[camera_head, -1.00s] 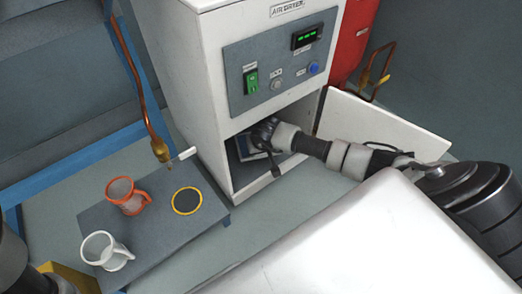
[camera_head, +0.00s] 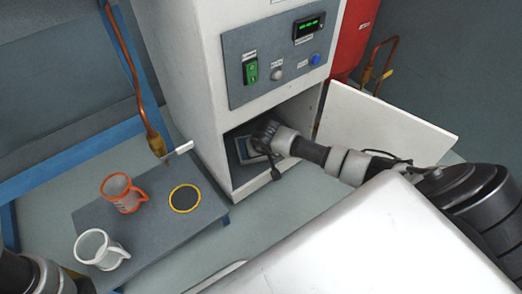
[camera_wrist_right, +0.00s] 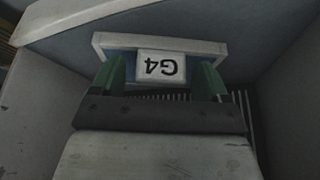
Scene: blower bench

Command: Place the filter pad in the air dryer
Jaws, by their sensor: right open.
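The air dryer (camera_head: 200,90) is a white cabinet with a grey control panel, and its lower compartment stands open. The filter pad (camera_head: 246,150) is partly visible inside that compartment, largely hidden by my right gripper (camera_head: 262,138). In the right wrist view the pad has a pale frame (camera_wrist_right: 205,46) and a white tab (camera_wrist_right: 160,66) marked G4, seen upside down. My right gripper (camera_wrist_right: 161,80) is open, with its green fingers apart, one on each side of the tab. I cannot tell whether the fingers touch the pad. My left arm shows at the bottom left, but its gripper is out of view.
The open white door (camera_head: 385,125) stands right of the compartment, close to my right arm.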

